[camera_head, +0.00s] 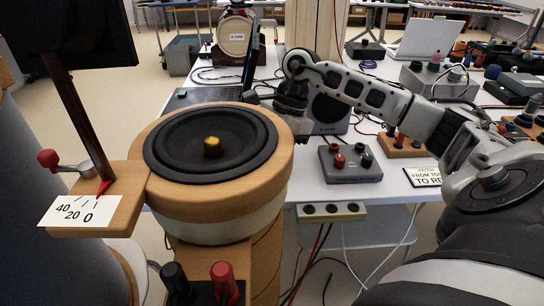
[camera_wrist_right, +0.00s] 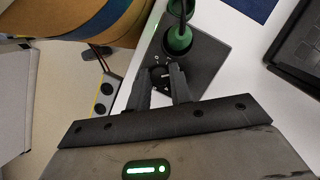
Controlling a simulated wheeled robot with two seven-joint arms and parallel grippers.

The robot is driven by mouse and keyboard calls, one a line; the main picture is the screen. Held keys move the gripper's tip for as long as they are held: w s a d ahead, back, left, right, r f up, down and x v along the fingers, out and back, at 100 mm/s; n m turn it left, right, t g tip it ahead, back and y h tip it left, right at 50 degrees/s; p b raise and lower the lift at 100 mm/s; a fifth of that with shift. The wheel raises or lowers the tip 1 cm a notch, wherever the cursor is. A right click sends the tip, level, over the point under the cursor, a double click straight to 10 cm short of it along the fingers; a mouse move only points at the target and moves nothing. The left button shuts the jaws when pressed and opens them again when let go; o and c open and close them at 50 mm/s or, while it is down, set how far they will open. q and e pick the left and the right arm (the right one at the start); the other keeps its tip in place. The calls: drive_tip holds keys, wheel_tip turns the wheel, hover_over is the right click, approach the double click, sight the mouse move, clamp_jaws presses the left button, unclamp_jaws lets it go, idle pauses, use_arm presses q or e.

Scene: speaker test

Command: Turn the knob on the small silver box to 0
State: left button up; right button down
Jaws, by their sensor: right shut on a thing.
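In the right wrist view, a small grey box (camera_wrist_right: 207,58) with green plugs (camera_wrist_right: 178,38) carries a small dark knob (camera_wrist_right: 159,76) near its lower left. My right gripper (camera_wrist_right: 161,80) has its two fingers on either side of this knob, shut on it. The markings around the knob are too small and too covered to read. My left gripper is in neither view.
A speaker cone (camera_head: 190,145) on a round wooden stand fills the near middle. A scale card (camera_head: 82,211) reading 40, 20, 0 lies beside it under a red pointer (camera_head: 104,187). Another grey box (camera_head: 352,176) with red and black terminals and a power strip (camera_head: 331,211) are to the right.

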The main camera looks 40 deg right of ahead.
idle(0.6)
drive_tip(key=c, duration=1.3)
unclamp_jaws()
drive_tip(key=shift+o, duration=0.2)
drive_tip(key=shift+r, duration=0.15)
drive_tip(key=p+v, duration=0.2)
drive_tip(key=v, duration=1.3)
drive_tip(key=shift+w+r, duration=0.2)
drive_tip(key=shift+r, duration=0.15)
drive_tip(key=shift+d, duration=0.1)
